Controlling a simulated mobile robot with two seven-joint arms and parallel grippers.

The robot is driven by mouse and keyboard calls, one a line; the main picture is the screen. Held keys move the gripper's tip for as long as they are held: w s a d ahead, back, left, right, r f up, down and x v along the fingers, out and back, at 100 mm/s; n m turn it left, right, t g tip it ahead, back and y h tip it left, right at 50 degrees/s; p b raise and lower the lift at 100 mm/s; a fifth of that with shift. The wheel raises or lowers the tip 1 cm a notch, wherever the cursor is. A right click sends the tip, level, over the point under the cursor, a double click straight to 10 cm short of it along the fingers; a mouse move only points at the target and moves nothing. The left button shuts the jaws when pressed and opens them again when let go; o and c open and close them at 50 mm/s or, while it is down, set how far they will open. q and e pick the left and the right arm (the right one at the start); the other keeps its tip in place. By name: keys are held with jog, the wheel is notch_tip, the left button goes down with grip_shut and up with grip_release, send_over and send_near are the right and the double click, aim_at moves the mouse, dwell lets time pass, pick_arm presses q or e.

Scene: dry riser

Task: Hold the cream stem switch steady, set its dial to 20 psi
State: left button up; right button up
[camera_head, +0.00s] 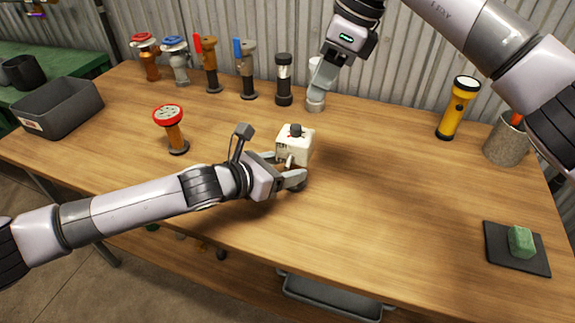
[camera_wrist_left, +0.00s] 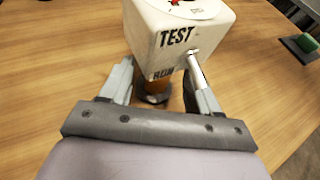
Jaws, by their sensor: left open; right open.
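The cream stem switch (camera_head: 295,147) stands upright near the middle of the table, a cream box with a black dial knob (camera_head: 295,130) on top. In the left wrist view the cream box (camera_wrist_left: 180,35) shows the words TEST and RUN, a small lever (camera_wrist_left: 195,68) and a stem (camera_wrist_left: 155,85) below. My left gripper (camera_head: 295,178) is open, low down, with its fingers on either side of the stem; I cannot tell if they touch it. My right gripper (camera_head: 318,85) is open, above the back of the table, behind and apart from the switch. The dial's setting is too small to read.
A red-topped valve (camera_head: 174,130) stands left of the switch. Several valves and a black cylinder (camera_head: 284,80) line the back. A grey bin (camera_head: 60,106) is at left. A yellow torch (camera_head: 457,108), a metal cup (camera_head: 503,145) and a green block (camera_head: 521,242) are at right.

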pick_arm(q)
jog(key=shift+w+d+f, duration=0.2)
jog(key=shift+w+d, duration=0.15)
jog(key=shift+d, duration=0.05)
jog(key=shift+c, duration=0.3)
